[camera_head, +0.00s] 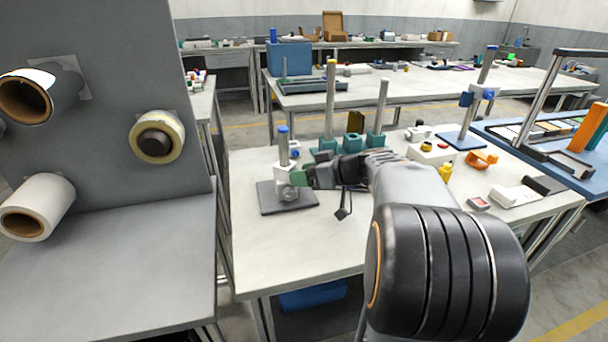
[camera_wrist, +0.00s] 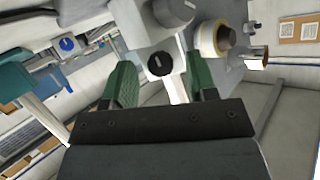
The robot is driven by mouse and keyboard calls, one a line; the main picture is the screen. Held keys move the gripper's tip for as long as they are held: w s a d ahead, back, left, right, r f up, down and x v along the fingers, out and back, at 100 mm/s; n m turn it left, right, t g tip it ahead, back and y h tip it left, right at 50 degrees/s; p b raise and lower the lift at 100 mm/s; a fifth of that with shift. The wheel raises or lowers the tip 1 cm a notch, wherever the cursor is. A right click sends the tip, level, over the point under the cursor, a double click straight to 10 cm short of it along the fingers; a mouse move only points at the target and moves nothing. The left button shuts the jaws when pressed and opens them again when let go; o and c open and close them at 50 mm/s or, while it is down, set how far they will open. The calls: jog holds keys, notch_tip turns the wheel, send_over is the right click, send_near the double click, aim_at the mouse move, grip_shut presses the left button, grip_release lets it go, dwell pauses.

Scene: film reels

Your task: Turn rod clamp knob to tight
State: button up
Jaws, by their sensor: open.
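A small stand with a grey base plate (camera_head: 272,198) and an upright blue-topped rod (camera_head: 283,146) stands on the near white table. Its white clamp block (camera_head: 284,176) is on the rod and also shows in the wrist view (camera_wrist: 142,30). A round black knob (camera_wrist: 160,65) faces the wrist camera, and a larger grey knob (camera_wrist: 174,12) is above it. My gripper (camera_wrist: 160,82) is open, its green fingers on either side of the black knob with gaps showing. In the head view my gripper (camera_head: 301,176) is at the clamp's right, hiding part of it.
Teal-based posts (camera_head: 330,95) stand behind my wrist. An orange part (camera_head: 482,159) and a yellow bottle (camera_head: 445,172) are to the right. A grey panel with rolls (camera_head: 157,137) is at left. The table front is clear.

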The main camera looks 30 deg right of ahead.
jog(key=c, duration=0.9)
jog(key=shift+d+f+m+y+b, duration=0.15)
jog(key=shift+m+y+b, duration=0.15)
jog(key=shift+m+b, duration=0.15)
jog(key=shift+c, duration=0.2)
jog(key=shift+m+g+y, duration=0.4)
jog(key=shift+m, duration=0.25)
jog(key=o, duration=0.9)
jog(key=shift+o, duration=0.2)
jog(key=p+v, duration=0.1)
jog(key=v, duration=1.2)
jog(key=shift+s+d+r+p, duration=0.2)
jog(key=shift+s+r+p, duration=0.05)
jog(key=shift+s+p, duration=0.05)
